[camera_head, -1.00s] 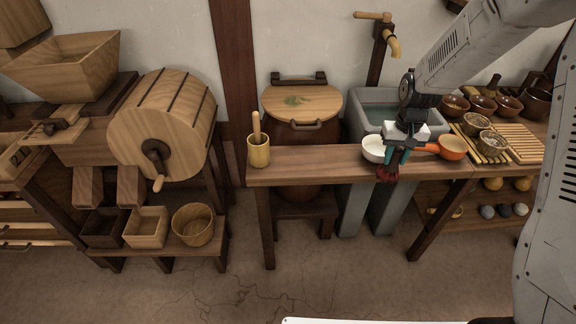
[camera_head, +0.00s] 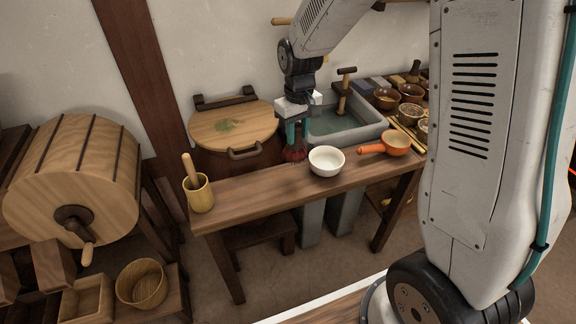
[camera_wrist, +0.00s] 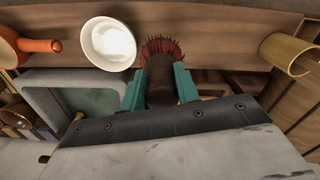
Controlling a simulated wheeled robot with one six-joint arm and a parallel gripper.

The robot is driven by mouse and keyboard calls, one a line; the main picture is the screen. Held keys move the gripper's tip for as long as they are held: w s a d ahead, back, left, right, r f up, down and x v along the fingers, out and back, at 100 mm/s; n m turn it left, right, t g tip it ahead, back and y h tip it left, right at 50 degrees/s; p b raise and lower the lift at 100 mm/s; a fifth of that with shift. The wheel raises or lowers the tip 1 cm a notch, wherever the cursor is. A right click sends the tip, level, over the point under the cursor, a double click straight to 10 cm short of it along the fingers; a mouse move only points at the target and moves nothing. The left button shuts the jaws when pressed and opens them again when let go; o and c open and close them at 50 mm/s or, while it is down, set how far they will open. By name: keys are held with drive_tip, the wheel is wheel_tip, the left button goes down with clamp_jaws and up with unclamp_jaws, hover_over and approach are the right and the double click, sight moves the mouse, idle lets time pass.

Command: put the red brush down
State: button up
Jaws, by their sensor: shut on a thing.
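The red brush (camera_head: 294,154) has red bristles and a dark handle. It hangs bristles down in my gripper (camera_head: 292,132), over or beside the back edge of the wooden table (camera_head: 262,189), to the left of the white bowl. In the wrist view the teal fingers of my gripper (camera_wrist: 160,88) are shut on the dark handle, and the red bristles of the brush (camera_wrist: 161,47) show beyond them. I cannot tell whether the bristles touch the table.
The white bowl (camera_head: 326,160) is close on the right, with an orange pan (camera_head: 394,143) beyond it. A wooden cup with a pestle (camera_head: 199,194) stands at the table's left end. The tabletop between cup and bowl is clear. A grey basin (camera_head: 343,127) stands behind.

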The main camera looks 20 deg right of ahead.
sight(295, 149)
drive_tip(key=f, duration=0.6)
drive_tip(key=shift+a, duration=0.3)
drive_tip(key=shift+f, duration=1.6)
drive_tip(key=shift+f, duration=0.1)
drive_tip(key=o, duration=0.9)
